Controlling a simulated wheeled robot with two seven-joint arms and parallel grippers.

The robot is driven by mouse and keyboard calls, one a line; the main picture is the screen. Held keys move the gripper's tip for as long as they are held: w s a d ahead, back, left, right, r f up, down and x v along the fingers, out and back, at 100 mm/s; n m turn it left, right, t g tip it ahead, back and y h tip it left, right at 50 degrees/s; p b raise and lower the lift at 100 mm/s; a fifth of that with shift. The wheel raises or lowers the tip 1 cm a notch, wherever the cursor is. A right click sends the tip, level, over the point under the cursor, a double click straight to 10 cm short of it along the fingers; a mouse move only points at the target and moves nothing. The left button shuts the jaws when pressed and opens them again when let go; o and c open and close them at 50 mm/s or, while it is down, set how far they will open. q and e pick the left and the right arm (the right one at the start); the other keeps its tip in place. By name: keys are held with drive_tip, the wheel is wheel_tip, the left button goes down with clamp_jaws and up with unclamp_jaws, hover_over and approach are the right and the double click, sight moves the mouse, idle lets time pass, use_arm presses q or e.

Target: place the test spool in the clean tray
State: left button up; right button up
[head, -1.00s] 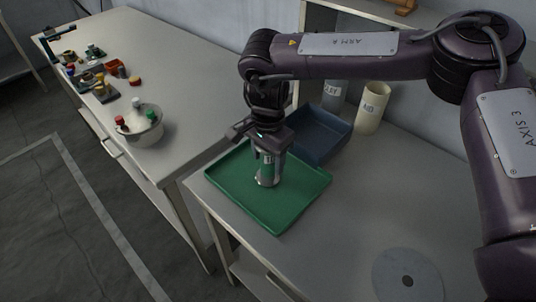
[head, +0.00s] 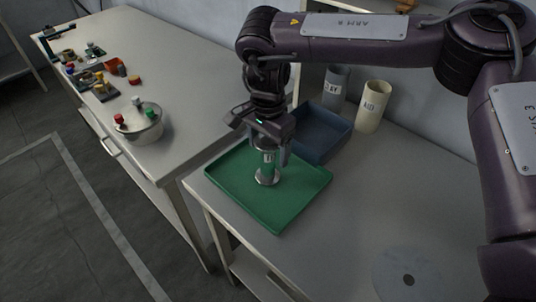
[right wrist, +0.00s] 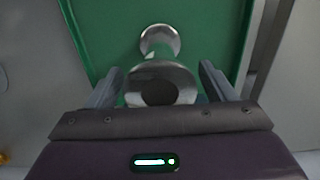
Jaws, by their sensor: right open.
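The test spool (head: 267,170) stands upright in the green tray (head: 290,212), which I take to be the clean tray. It is a metal piece with round flanges and a green middle. In the right wrist view the spool (right wrist: 160,85) shows its top flange and dark bore between the fingers, with its lower flange beyond on the green tray floor (right wrist: 105,50). My right gripper (head: 270,158) is open just above and around the top of the spool; it also shows in the right wrist view (right wrist: 161,82). My left gripper is not in view.
A blue tray (head: 325,135) lies behind the green one, with a grey cup (head: 336,82) and a cream cup (head: 372,105) beside it. A flat grey disc (head: 408,280) lies at the front right. A bowl with bottles (head: 140,125) stands on the left bench.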

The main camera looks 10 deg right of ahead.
wheel_tip(320, 180, up, 9)
drive_tip(key=shift+r, duration=0.1)
idle(0.5)
